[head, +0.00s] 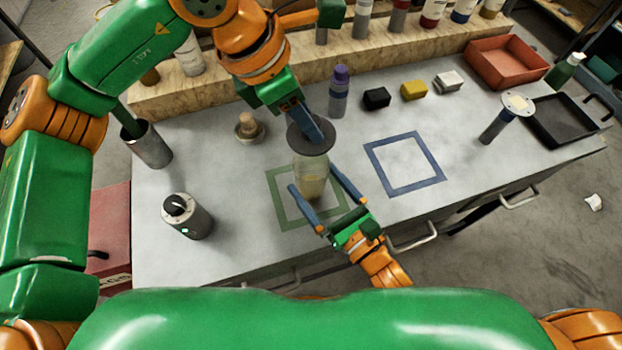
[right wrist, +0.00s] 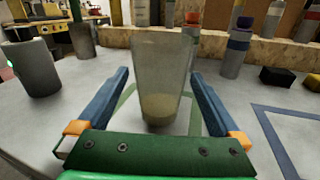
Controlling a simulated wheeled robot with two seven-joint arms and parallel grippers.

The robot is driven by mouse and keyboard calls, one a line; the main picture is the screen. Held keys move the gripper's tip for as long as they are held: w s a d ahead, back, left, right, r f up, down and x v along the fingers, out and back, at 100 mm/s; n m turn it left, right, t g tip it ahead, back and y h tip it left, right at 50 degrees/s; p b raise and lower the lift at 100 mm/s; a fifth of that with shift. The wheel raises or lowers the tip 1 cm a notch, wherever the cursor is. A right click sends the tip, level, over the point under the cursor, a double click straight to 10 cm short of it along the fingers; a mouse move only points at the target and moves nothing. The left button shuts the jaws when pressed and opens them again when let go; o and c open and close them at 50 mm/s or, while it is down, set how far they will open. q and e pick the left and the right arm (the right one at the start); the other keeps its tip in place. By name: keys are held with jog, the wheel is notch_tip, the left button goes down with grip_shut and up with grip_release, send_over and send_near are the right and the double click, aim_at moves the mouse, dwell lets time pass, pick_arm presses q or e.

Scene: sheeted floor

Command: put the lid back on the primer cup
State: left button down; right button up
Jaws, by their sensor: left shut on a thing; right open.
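The primer cup (head: 311,182) is a tall clear cup with beige liquid in its bottom. It stands upright in the green square outline (head: 283,222) and shows in the right wrist view (right wrist: 160,60). The lid (head: 318,146) is a dark grey disc; my left gripper (head: 312,132) is shut on it, over the cup's top.
A grey cylinder with a black knob (head: 187,217) stands at the front left, a metal canister (head: 147,145) behind it. A purple-capped bottle (head: 339,92) and a small knobbed pot (head: 249,128) stand behind the cup. The blue square (head: 404,163) is empty.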

aim_at(302, 135)
pick_arm(q)
jog(key=shift+a, duration=0.1)
pick_arm(e)
jog(key=shift+x, duration=1.6)
jog(key=shift+s, duration=0.15)
jog(key=c, duration=0.4)
grip_shut()
pick_arm(q)
jog(key=shift+f, duration=2.5)
